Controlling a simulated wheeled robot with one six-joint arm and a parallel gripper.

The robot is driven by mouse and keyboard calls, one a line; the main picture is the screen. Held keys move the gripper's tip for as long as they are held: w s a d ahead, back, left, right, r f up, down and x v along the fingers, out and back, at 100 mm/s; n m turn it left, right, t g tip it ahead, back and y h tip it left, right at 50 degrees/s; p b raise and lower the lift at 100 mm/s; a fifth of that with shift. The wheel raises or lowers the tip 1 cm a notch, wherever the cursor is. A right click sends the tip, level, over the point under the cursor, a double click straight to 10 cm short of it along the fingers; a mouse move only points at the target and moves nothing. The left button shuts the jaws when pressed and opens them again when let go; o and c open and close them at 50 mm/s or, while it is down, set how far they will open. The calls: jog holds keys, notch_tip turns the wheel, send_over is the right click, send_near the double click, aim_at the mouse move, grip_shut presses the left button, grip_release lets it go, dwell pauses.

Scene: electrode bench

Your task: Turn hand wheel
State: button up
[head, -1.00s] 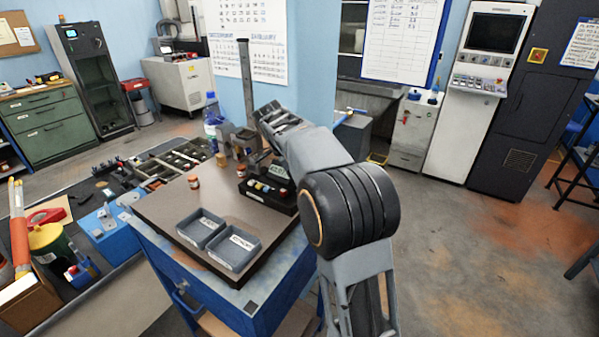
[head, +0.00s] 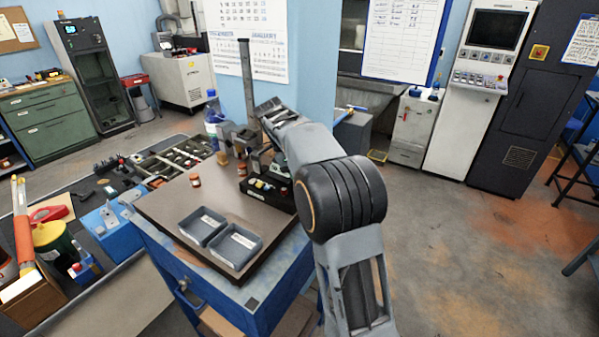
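A bench device with a tall dark post (head: 246,80) and a black base (head: 266,190) with coloured buttons stands at the back right of the brown bench top (head: 165,212). I cannot make out a hand wheel on it; the grey parts around the post's foot are small and partly behind my arm. My arm reaches in from the lower right, and its far end lies just right of the post, over the device. My gripper's fingers cannot be made out there, so neither their opening nor any contact shows.
Two grey trays (head: 236,246) sit at the bench's front. A small brown jar (head: 195,180) and a bottle (head: 212,112) stand left of the device. A divided tray of parts (head: 170,160) lies farther left.

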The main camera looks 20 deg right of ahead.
jog(key=o, duration=0.9)
jog(key=shift+s, duration=0.1)
jog(key=shift+r, duration=0.1)
jog(key=shift+p+v, duration=0.7)
jog(key=shift+v, duration=0.1)
jog(key=shift+p+v, duration=2.6)
jog(key=shift+v, duration=0.6)
